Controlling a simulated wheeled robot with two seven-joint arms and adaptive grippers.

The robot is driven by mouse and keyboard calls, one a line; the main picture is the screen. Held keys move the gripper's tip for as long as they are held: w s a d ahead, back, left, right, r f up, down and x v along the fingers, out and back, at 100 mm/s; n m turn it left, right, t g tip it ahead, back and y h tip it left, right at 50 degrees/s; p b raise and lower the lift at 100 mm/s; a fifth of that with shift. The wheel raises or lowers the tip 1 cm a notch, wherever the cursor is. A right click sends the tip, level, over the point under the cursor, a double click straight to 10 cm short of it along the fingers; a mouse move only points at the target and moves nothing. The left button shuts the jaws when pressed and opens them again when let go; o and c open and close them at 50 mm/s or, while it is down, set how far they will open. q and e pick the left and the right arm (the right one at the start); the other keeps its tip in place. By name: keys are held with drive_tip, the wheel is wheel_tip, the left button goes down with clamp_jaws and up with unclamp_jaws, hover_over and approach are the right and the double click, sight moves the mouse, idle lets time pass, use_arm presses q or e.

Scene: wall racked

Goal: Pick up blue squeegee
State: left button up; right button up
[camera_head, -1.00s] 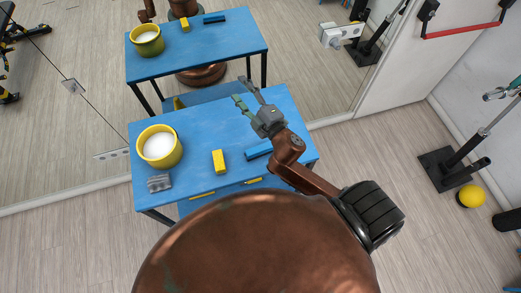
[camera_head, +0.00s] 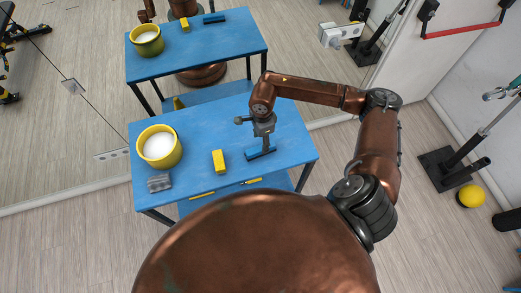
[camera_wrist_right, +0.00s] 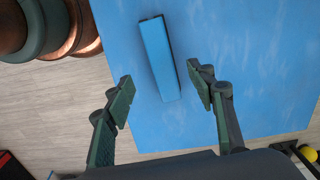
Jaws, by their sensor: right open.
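The blue squeegee (camera_head: 255,156) looks like a plain blue bar. It lies on the blue table (camera_head: 205,125), right of a yellow block, and its middle is partly covered by my gripper in the head view. My right gripper (camera_head: 265,146) points down over it. In the right wrist view the squeegee (camera_wrist_right: 159,58) lies ahead of and between the lines of the two fingers. The right gripper (camera_wrist_right: 164,93) is open there, with nothing held; the bar's near end reaches the gap between the fingertips as seen. Contact cannot be told. My left gripper is not in view.
A yellow bucket (camera_head: 175,155) with white contents, a yellow block (camera_head: 219,161) and a grey item (camera_head: 159,183) stand on the table. A mirror behind reflects the table (camera_head: 190,60). Gym gear and a yellow ball (camera_head: 471,196) are on the right.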

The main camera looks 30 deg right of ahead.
sight(260, 148)
drive_tip(key=shift+d+f, duration=0.35)
drive_tip(key=f, duration=0.2)
drive_tip(key=f+p, duration=0.1)
drive_tip(key=f, duration=0.1)
drive_tip(key=a+f, duration=0.1)
drive_tip(key=f, duration=0.1)
drive_tip(key=shift+w, duration=0.15)
drive_tip(key=shift+d+f, duration=0.1)
drive_tip(key=shift+f, duration=0.4)
drive_tip(key=shift+c, duration=0.7)
drive_tip(key=c, duration=1.2)
drive_tip(key=shift+r, duration=0.1)
